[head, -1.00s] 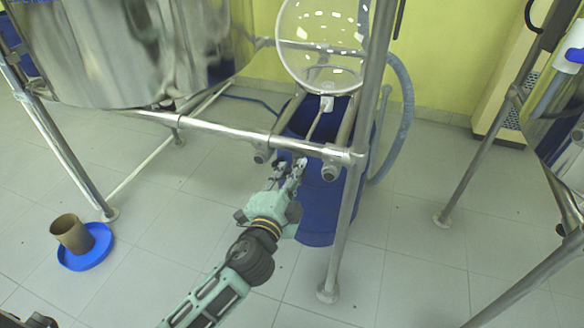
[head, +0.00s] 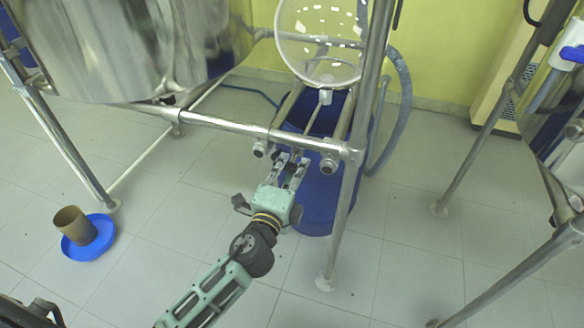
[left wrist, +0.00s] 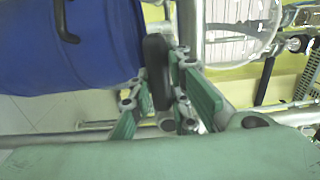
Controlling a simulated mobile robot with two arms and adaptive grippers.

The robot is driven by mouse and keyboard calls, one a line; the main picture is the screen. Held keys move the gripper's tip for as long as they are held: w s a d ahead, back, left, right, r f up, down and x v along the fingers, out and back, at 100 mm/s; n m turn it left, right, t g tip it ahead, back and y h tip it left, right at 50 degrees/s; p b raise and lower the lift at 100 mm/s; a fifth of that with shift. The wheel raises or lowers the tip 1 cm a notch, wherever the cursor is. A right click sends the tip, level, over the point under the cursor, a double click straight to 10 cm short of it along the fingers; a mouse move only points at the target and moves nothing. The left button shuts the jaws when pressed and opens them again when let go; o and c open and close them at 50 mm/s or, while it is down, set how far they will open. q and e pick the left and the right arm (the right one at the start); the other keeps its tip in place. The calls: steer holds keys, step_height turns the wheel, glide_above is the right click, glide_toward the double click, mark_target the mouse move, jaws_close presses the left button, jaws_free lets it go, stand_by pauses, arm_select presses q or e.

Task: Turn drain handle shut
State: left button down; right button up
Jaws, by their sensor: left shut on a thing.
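The glass vessel (head: 318,45) hangs in the metal frame, with a white drain outlet (head: 325,96) under it, above the blue drum (head: 312,195). My left gripper (head: 291,160) is below the front rail, in front of the drum. In the left wrist view its fingers (left wrist: 160,98) are on both sides of a dark, upright bar, which looks like the drain handle (left wrist: 156,68), and are shut on it. The handle's far end and pivot are hard to make out. In the head view I cannot pick the handle out at the fingers. My right gripper is out of view.
The front rail (head: 220,127) and a frame leg (head: 342,215) are close to my left arm. A large metal vessel (head: 130,50) is at the upper left. A brown cup (head: 75,226) stands on a blue dish (head: 88,246). The floor at lower right is partly clear.

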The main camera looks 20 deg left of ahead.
arm_select(q)
steer(key=c, duration=1.6)
jaws_free()
steer(key=shift+c, duration=0.2)
steer(key=shift+s, duration=0.1)
steer(key=shift+s+f, duration=0.1)
steer(key=shift+s, duration=0.2)
steer(key=s, duration=1.1)
steer(key=shift+s+a, duration=0.15)
